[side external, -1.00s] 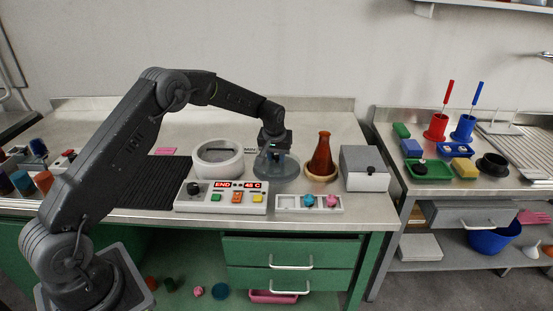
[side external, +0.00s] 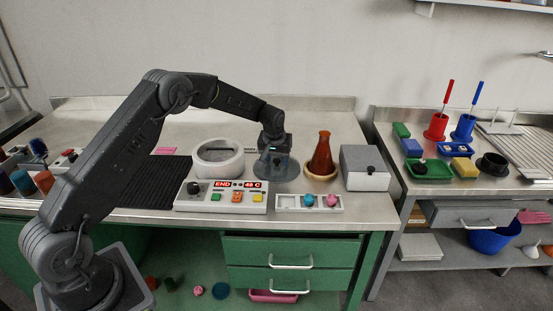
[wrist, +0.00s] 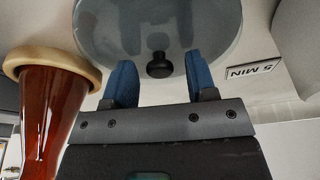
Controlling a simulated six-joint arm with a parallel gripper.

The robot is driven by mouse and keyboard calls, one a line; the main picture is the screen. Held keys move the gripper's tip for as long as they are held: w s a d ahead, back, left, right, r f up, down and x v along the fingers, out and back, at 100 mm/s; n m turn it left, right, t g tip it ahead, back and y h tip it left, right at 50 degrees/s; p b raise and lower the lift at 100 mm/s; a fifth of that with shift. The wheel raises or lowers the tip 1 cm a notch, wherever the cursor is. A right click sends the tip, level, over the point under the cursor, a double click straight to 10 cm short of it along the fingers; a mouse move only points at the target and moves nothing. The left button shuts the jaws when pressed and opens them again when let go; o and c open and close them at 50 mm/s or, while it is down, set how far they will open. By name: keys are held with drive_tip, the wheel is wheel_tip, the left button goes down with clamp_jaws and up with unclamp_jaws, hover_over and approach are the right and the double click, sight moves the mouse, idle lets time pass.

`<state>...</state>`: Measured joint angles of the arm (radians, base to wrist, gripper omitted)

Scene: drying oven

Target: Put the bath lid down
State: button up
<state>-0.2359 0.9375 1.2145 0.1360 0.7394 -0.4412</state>
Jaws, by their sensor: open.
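The bath lid is a smoky, see-through grey disc with a black knob. It lies on the counter between the white round bath (side external: 218,170) and the amber flask, and shows in the side view (side external: 291,172). In the wrist view the lid (wrist: 110,25) fills the top, with its knob (wrist: 159,68) between my fingers. My gripper (side external: 276,163) is low over the lid; its blue fingers (wrist: 161,78) are open, one on each side of the knob with gaps. The bath's top is uncovered, with a dark slot inside.
The amber flask (side external: 322,155) on its cork ring stands close at the lid's right. A grey box (side external: 364,170) is further right.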

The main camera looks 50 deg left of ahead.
sight(274, 172)
drive_tip(key=s+d+r+m, duration=0.1)
drive_tip(key=s+d+r, duration=0.15)
drive_tip(key=r, duration=0.45)
drive_tip(key=s+d+r+t, duration=0.1)
drive_tip(key=s+d+r, duration=0.1)
drive_tip(key=s+r, duration=0.35)
drive_tip(key=s+d+r+m, duration=0.1)
drive_tip(key=s+d+r, duration=0.1)
drive_tip(key=r, duration=0.6)
drive_tip(key=s+d+r+m+t+h, duration=0.1)
drive_tip(key=s+d+r, duration=0.2)
drive_tip(key=s, duration=0.6)
drive_tip(key=s+d+r+m, duration=0.2)
drive_tip(key=s+d+r, duration=0.15)
drive_tip(key=s, duration=0.55)
drive_tip(key=s+d+f+m+t, duration=0.1)
drive_tip(key=s+f, duration=0.3)
drive_tip(key=s, duration=0.6)
drive_tip(key=shift+s+d+m+h, duration=0.25)
drive_tip(key=shift+d+m+h, duration=0.15)
drive_tip(key=shift+d, duration=0.45)
